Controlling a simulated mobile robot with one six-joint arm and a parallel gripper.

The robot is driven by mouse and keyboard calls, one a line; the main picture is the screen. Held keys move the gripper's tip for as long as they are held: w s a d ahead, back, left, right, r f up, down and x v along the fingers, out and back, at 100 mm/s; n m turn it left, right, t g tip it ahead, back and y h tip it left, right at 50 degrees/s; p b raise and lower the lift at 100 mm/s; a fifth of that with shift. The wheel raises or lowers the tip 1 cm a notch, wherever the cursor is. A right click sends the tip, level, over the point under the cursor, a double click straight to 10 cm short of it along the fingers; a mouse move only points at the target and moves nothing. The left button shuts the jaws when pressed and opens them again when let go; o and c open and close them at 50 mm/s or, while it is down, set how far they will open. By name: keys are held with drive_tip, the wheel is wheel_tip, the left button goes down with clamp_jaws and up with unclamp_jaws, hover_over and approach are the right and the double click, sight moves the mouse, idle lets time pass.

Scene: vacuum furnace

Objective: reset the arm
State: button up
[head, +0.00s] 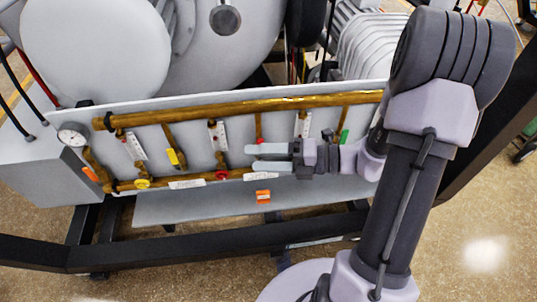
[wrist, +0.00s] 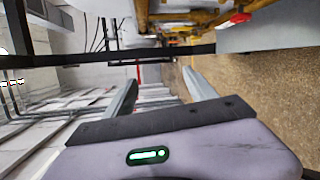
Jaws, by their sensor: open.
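My gripper (head: 262,157) is open and empty in the head view. Its two pale fingers point left, in front of the brass pipes of the furnace panel. My arm rises at the right of the head view, with its elbow high and the wrist bent left toward the panel. In the wrist view the two fingers of my gripper (wrist: 160,92) stand apart with nothing between them. I cannot tell from these views whether the fingers touch the pipes; they appear in front of them.
A grey panel carries an upper brass pipe (head: 240,105), a lower pipe, coloured valve handles and a pressure gauge (head: 73,134). An orange tag (head: 263,197) sits below. A black frame beam (head: 200,255) runs across the front. Open speckled floor (head: 480,220) lies at the right.

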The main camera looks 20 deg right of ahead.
drive_tip(key=shift+a, duration=0.1)
drive_tip(key=s+a+r+n+g+h+b, duration=0.1)
drive_tip(key=s+a+n+g+h, duration=0.3)
drive_tip(key=n, duration=0.5)
drive_tip(key=s+a+r+n+g+h, duration=0.1)
drive_tip(key=s+a+r+n+g, duration=0.2)
drive_tip(key=s+n, duration=0.45)
drive_tip(key=r+n+t+h, duration=0.1)
drive_tip(key=n+h, duration=0.1)
drive_tip(key=n, duration=0.4)
drive_tip(key=s+d+r+n+t+h, duration=0.1)
drive_tip(key=r+n+t+h, duration=0.1)
drive_tip(key=n, duration=0.4)
drive_tip(key=s+d+r+n+t+h, duration=0.1)
drive_tip(key=n+h, duration=0.2)
drive_tip(key=n, duration=0.4)
drive_tip(key=shift+r+t+b, duration=0.2)
drive_tip(key=shift+t+b, duration=0.15)
drive_tip(key=shift+t, duration=0.05)
